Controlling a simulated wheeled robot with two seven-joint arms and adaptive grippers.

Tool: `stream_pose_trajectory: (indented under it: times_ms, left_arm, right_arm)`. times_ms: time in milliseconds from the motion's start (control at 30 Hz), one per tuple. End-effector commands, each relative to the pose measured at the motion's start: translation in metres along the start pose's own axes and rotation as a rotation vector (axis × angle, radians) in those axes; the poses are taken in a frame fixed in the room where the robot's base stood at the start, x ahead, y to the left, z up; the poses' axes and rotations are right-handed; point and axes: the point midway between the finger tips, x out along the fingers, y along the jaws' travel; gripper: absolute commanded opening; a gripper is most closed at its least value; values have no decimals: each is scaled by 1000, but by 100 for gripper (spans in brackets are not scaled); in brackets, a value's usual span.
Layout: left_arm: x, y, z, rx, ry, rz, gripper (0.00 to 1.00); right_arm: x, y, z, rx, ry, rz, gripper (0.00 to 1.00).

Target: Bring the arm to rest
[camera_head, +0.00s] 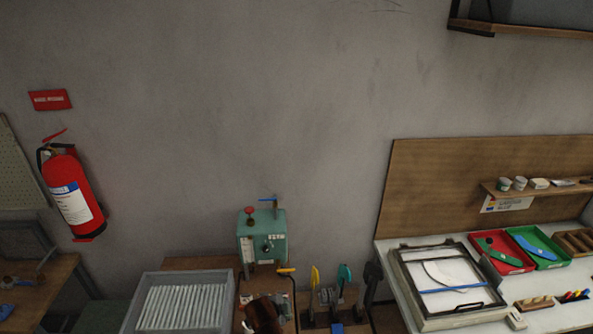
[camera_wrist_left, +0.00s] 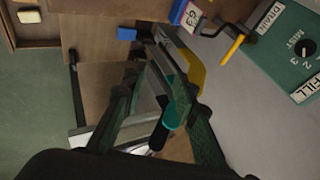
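My left gripper (camera_wrist_left: 150,55) shows in the left wrist view, with two dark green fingers reaching up from the bottom edge. The fingers stand apart, and I see nothing clamped between their tips. A teal shape (camera_wrist_left: 169,114) shows in the gap between the fingers, and a yellow shape (camera_wrist_left: 192,72) lies beyond the right finger. I cannot tell their exact distance from the fingers. In the head view neither gripper can be made out. My right gripper is in neither view.
A green machine (camera_head: 262,237) stands by the wall, with a grey crate (camera_head: 145,300) to its left. Yellow (camera_head: 315,276) and teal (camera_head: 345,273) upright pieces stand to its right. A white bench (camera_head: 400,278) holds a framed panel (camera_head: 404,290), red (camera_head: 499,262) and green (camera_head: 551,262) trays.

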Motion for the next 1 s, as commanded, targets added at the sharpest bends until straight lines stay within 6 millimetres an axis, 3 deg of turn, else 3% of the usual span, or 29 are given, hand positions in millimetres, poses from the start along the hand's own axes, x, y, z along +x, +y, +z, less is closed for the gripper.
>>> stream_pose_trajectory:
  times_ms: [267,467,567,900,1000]
  left_arm:
    - [-13,44,9,-157,27,37,27]
    - [-34,86,32,-354,33,62,27]
    - [-54,113,59,-511,17,69,27]
    - [-152,213,200,-1054,-179,19,27]
    - [-176,235,228,-1147,-236,-2,27]
  right_arm:
    - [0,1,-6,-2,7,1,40]
    - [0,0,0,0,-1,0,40]
    - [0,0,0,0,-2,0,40]
    - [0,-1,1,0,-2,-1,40]
    - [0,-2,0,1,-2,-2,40]
